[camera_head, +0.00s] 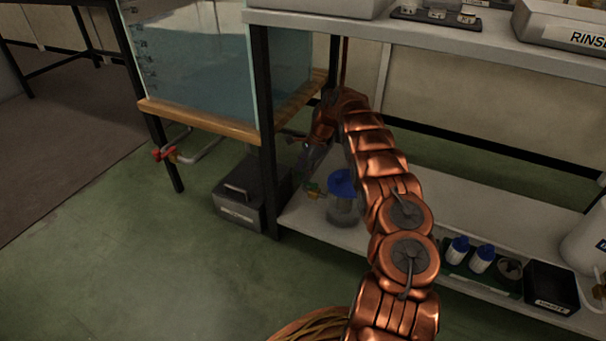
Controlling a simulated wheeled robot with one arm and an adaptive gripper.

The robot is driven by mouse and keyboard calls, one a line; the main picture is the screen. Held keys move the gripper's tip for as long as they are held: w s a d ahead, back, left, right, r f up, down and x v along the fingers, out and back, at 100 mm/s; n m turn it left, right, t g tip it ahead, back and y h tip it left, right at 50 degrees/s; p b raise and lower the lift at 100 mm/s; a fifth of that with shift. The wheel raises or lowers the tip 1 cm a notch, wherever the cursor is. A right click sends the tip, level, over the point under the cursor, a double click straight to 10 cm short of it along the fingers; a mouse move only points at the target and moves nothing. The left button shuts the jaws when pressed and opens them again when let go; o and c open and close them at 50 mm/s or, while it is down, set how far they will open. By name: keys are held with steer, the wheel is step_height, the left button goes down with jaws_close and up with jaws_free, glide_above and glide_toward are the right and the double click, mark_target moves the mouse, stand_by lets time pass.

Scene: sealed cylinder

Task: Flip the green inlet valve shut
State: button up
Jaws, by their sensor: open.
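The green inlet valve (311,187) is a small green handle on a brass-coloured fitting. It sits at the left side of a clear cylinder (343,212) with a blue lid (342,182), which stands upright on the low white shelf. My gripper (297,153) is open and seems empty. It is above and slightly left of the valve, apart from it in the picture, with its fingers pointing down and left. My copper arm covers the right edge of the cylinder. The handle is too small to tell its exact angle.
A water tank (190,60) on a wooden-edged stand (205,123) is at upper left, with a red-handled valve (164,153) on its pipe. A dark table leg (265,150) and grey box (240,195) stand left of the cylinder.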

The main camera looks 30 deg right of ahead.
steer(key=shift+c, duration=0.2)
jaws_close()
stand_by(0.4)
